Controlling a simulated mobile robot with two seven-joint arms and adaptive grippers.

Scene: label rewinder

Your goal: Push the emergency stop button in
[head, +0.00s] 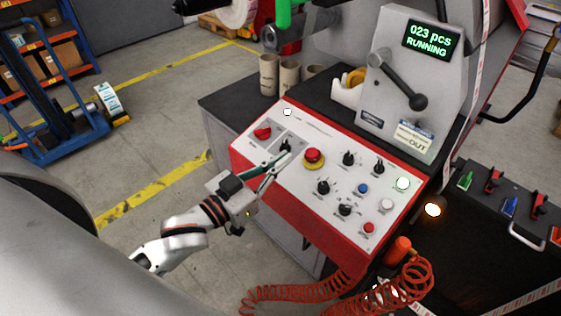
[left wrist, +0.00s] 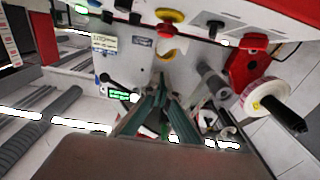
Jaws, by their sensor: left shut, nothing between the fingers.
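The emergency stop button (head: 314,155) is a red mushroom cap on a yellow ring, near the middle of the sloped control panel (head: 290,187). In the left wrist view its red cap (left wrist: 167,29) and yellow ring show at the top, seen from the side. My left gripper (head: 287,156) is shut and empty. In the head view its fingertips lie left of the button, over the panel's left part by a black knob, apart from the button. In the left wrist view the fingers (left wrist: 160,84) meet below the button. My right gripper is in neither view.
A red rotary switch (head: 262,132) sits at the panel's left; several black knobs and small buttons lie to the right. The display (head: 430,39) reads "023 pcs RUNNING". A coiled red hose (head: 330,288) hangs at the panel's front.

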